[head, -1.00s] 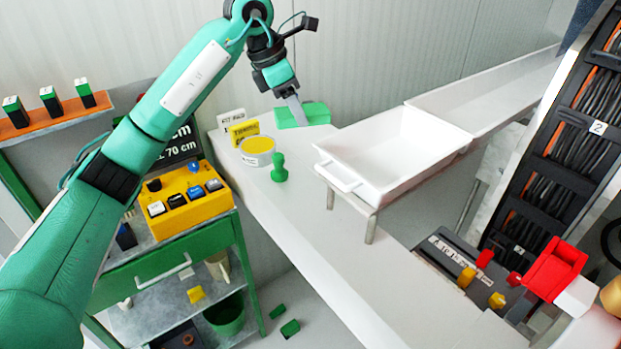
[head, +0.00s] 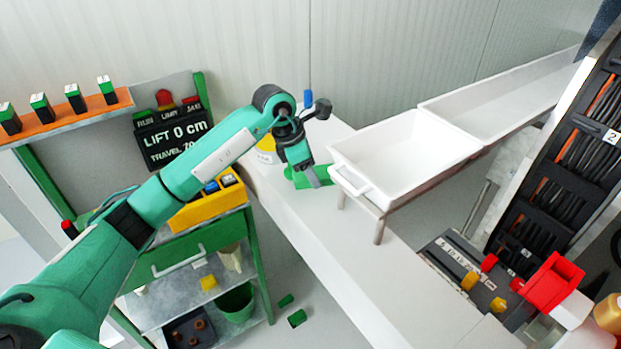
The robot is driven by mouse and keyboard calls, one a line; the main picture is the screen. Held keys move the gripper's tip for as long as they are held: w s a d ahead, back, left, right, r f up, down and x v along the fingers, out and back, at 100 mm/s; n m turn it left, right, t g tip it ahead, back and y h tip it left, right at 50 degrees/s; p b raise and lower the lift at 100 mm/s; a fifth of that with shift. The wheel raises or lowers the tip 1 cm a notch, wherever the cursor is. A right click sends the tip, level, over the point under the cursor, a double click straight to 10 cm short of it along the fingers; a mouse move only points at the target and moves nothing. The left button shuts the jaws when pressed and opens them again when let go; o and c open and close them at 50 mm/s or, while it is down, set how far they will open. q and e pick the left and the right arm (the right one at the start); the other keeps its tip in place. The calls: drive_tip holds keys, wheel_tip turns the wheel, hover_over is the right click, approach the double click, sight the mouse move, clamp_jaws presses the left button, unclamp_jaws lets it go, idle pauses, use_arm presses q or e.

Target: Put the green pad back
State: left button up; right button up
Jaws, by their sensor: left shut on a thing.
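The green pad (head: 324,179) is a flat green block at the middle of the head view. My left gripper (head: 314,180) is shut on it, with the jaws pointing down. The pad is over the white bench, just left of the white tray's front corner. I cannot tell whether it touches the bench top. Part of the pad is hidden behind the gripper. A small green piece, likely the green stamp (head: 288,172), shows just left of the gripper. My right gripper is not in view.
The white tray (head: 350,178) stands on legs close to the right of the pad. A yellow-topped tub (head: 266,157) is partly hidden behind my arm. A yellow button box (head: 205,207) sits at the left. The bench (head: 315,235) in front is clear.

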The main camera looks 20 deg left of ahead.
use_arm(q)
wheel_tip(320, 180, down, 3)
drive_tip(key=shift+f+p, duration=0.1)
drive_tip(key=shift+p, duration=0.4)
drive_tip(key=shift+f, duration=0.25)
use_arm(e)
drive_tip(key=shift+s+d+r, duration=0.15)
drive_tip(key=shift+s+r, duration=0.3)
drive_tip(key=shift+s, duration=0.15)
use_arm(q)
drive_tip(key=shift+f, duration=0.1)
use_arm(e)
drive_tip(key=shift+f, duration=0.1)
use_arm(q)
drive_tip(key=o, duration=0.9)
drive_tip(key=shift+o, duration=0.2)
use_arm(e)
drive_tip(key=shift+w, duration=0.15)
